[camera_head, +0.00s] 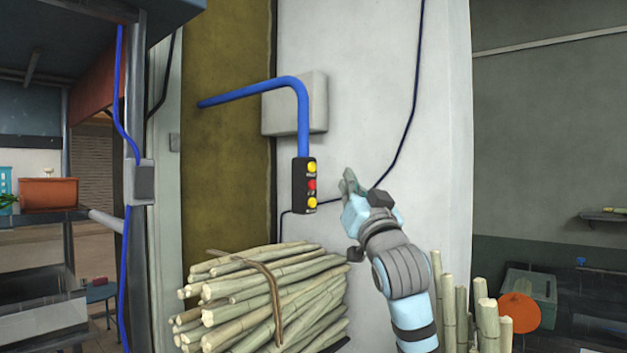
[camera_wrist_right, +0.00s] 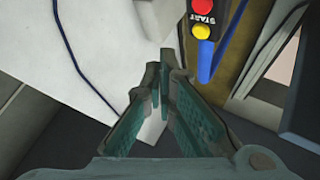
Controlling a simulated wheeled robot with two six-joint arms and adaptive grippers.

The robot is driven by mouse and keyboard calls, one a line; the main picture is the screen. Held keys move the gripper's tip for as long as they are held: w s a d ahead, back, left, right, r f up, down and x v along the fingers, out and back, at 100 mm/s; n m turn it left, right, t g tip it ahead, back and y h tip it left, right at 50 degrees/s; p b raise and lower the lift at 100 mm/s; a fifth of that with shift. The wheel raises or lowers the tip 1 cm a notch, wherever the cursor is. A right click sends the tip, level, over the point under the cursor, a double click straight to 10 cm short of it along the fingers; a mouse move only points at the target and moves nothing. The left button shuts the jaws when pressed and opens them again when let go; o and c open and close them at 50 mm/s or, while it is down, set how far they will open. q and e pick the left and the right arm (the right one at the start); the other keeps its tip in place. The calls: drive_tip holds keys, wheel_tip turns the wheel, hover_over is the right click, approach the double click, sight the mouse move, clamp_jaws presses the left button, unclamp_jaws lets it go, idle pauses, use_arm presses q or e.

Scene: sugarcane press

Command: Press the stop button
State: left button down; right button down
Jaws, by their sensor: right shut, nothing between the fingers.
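A black control box (camera_head: 299,200) hangs from the end of a blue pipe in front of a white wall. It carries a yellow button (camera_head: 311,167) on top, a red button (camera_head: 311,184) in the middle and a yellow button (camera_head: 311,203) at the bottom. My right gripper (camera_head: 349,180) is right of the box, apart from it, shut and empty. In the right wrist view the shut fingertips (camera_wrist_right: 158,75) point towards the wall, with the red button (camera_wrist_right: 202,6) and a yellow button (camera_wrist_right: 201,31) above right. A START label lies between these two; no stop label is readable. My left gripper is out of view.
The blue pipe (camera_head: 303,118) bends down beside a grey wall box (camera_head: 317,102). A tied bundle of sugarcane (camera_head: 240,300) lies below the control box. More cane (camera_head: 487,320) stands upright at lower right. Dark cable runs along the wall.

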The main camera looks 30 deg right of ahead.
sight(312, 185)
drive_tip(key=w, duration=0.1)
drive_tip(key=w+a+p, duration=0.1)
drive_tip(key=w, duration=0.1)
drive_tip(key=w+p, duration=0.1)
drive_tip(key=w, duration=0.1)
drive_tip(key=shift+a, duration=0.3)
drive_tip(key=shift+w, duration=0.1)
idle(1.0)
drive_tip(key=shift+w+a, duration=0.1)
drive_tip(key=shift+w, duration=0.2)
drive_tip(key=shift+w+a+p, duration=0.15)
drive_tip(key=shift+w+p, duration=0.3)
drive_tip(key=shift+p, duration=0.05)
idle(0.6)
drive_tip(key=shift+s, duration=0.1)
drive_tip(key=shift+s+d+b, duration=0.3)
drive_tip(key=shift+s+b, duration=0.1)
drive_tip(key=shift+s, duration=0.3)
